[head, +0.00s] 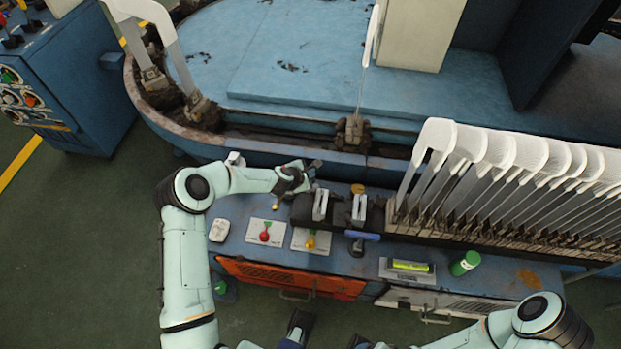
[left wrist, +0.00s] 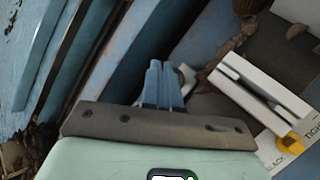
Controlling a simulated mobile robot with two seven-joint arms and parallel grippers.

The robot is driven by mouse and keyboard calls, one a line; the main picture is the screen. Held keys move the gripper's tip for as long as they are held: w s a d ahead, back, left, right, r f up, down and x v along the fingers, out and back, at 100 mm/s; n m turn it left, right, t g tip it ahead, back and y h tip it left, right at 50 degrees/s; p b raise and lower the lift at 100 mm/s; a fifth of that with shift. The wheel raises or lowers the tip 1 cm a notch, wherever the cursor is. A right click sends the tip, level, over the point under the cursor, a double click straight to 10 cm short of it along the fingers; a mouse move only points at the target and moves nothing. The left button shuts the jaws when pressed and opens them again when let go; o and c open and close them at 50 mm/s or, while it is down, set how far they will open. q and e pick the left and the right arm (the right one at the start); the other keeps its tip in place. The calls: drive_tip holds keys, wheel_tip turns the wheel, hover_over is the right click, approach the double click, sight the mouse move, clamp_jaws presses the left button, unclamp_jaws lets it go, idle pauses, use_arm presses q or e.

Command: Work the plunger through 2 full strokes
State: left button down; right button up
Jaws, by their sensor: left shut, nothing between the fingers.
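A blue bar handle (head: 362,235) on a dark stem stands at the middle of the blue bench in the head view; it looks like the plunger. Its stroke position is hard to tell. My left gripper (head: 305,174) is at the bench's back edge, up and left of that handle and apart from it. In the left wrist view its blue fingers (left wrist: 160,85) are together and empty. A pale slotted piece (left wrist: 262,95) and a yellow knob (left wrist: 290,145) show to their right. My right arm (head: 540,312) is at the lower right; its gripper is out of view.
Red (head: 265,237) and yellow (head: 311,242) knobs sit on white panels at the bench's left. A level (head: 410,266) and green can (head: 465,263) lie to the right. A row of white sock boards (head: 495,150) crowds the right. The blue machine (head: 250,55) stands behind.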

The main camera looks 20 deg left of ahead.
use_arm(q)
drive_tip(key=shift+f, duration=0.15)
idle(0.7)
drive_tip(key=shift+f+b, duration=0.3)
drive_tip(key=shift+b, duration=0.25)
drive_tip(key=shift+s+f+b, duration=0.1)
drive_tip(key=shift+f+b, duration=1.2)
drive_tip(key=shift+f, duration=0.15)
idle(1.1)
drive_tip(key=shift+r+p, duration=0.75)
drive_tip(key=shift+r, duration=0.3)
drive_tip(key=shift+r+p, duration=0.35)
drive_tip(key=shift+r, duration=0.4)
drive_tip(key=shift+r, duration=0.15)
drive_tip(key=shift+r+p, duration=1.7)
drive_tip(key=shift+r, duration=0.7)
